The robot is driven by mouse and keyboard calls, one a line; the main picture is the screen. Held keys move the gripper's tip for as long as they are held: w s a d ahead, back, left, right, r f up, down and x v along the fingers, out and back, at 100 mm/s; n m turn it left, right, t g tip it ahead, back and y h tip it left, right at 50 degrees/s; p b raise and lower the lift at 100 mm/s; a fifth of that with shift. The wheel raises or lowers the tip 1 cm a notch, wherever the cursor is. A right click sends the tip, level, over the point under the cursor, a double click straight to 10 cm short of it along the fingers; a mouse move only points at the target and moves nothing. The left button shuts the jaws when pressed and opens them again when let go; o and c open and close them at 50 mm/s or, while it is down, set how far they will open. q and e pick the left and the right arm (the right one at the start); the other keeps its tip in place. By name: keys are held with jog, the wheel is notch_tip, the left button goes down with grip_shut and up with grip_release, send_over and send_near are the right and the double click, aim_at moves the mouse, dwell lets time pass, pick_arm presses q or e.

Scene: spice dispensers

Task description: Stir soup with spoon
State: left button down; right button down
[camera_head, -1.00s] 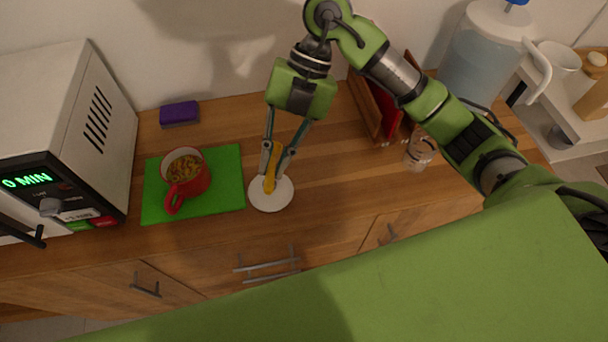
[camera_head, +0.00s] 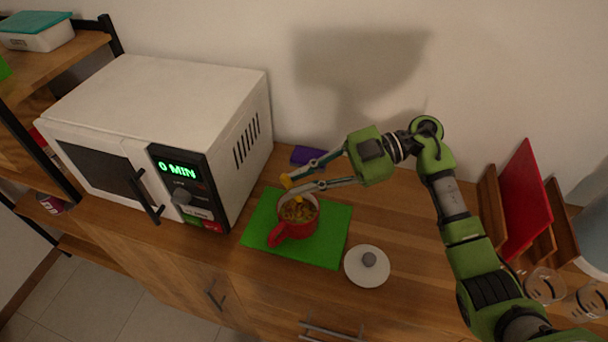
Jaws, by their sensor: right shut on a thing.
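The red mug (camera_head: 288,233) of soup (camera_head: 298,210) stands upright on a green cutting board (camera_head: 328,242), with its handle toward the lower left. My right gripper (camera_head: 289,185) reaches in from the right, with its fingertips just above the mug's far rim. It is shut on the yellow spoon (camera_head: 286,181). The spoon's lower part appears to reach down into the mug, but whether it touches the soup is hard to tell. My left gripper is not in view.
A white microwave (camera_head: 160,110) stands left of the board. A white lid (camera_head: 367,267) with a grey knob lies right of it. A purple sponge (camera_head: 307,156) lies behind. Cutting boards (camera_head: 525,200) and glasses (camera_head: 545,285) stand at the right. The counter between is clear.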

jog(key=s+f, duration=0.1)
jog(key=b, duration=0.7)
send_over(291, 223)
jog(key=w+d, duration=0.2)
jog(key=d, duration=0.1)
notch_tip(291, 223, down, 8)
jog(key=shift+s, duration=0.15)
